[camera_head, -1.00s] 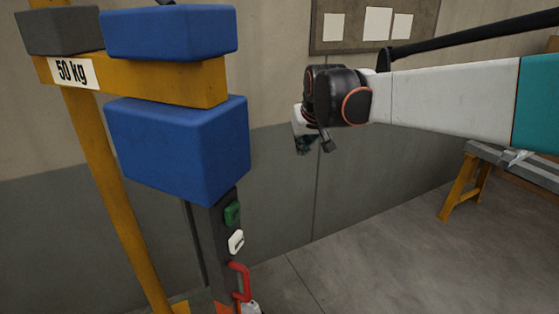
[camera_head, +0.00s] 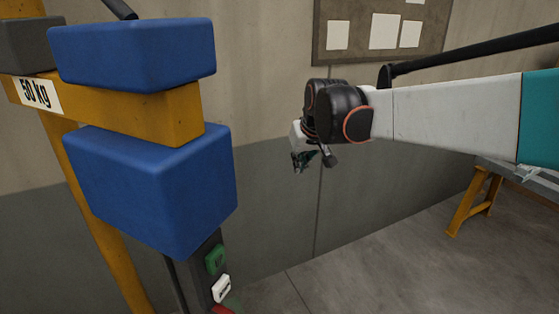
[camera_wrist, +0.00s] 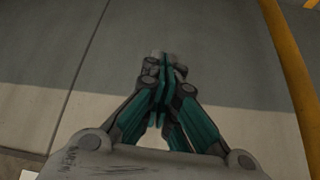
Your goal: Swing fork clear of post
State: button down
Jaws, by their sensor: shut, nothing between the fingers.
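My gripper (camera_head: 303,160) hangs at the end of my arm, right of the blue blocks and in front of the grey wall. In the wrist view my gripper (camera_wrist: 164,68) has its teal fingers together and empty. A dark post (camera_head: 190,282) below the lower blue block (camera_head: 150,185) carries a green piece (camera_head: 216,259), a white one (camera_head: 221,289) and a red one (camera_head: 222,310) cut off by the bottom edge. In the picture a gap separates my gripper from this post. No part can be surely told as the fork.
A yellow beam (camera_head: 165,112) labelled 50 kg runs between the lower and upper blue blocks (camera_head: 135,52), with a yellow leg (camera_head: 100,235) below. A trestle (camera_head: 470,200) stands at right. Open floor (camera_head: 370,270) lies between. A yellow upright (camera_wrist: 290,60) shows in the wrist view.

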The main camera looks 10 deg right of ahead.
jog(key=s+a+f, duration=0.1)
jog(key=s+f, duration=0.2)
jog(key=s, duration=1.1)
jog(key=s+f, duration=0.4)
jog(key=s, duration=1)
jog(key=w+a+r+n+g+y+p, duration=0.3)
jog(key=w+a+n+g+y+p, duration=0.45)
jog(key=w+a, duration=0.6)
jog(key=s+a+f+n+p, duration=0.1)
jog(key=s+a+f+n, duration=0.2)
jog(key=a+f, duration=0.5)
jog(key=shift+s+f+h, duration=0.3)
jog(key=shift+s+h, duration=0.15)
jog(key=shift+s, duration=0.15)
jog(key=shift+a, duration=0.1)
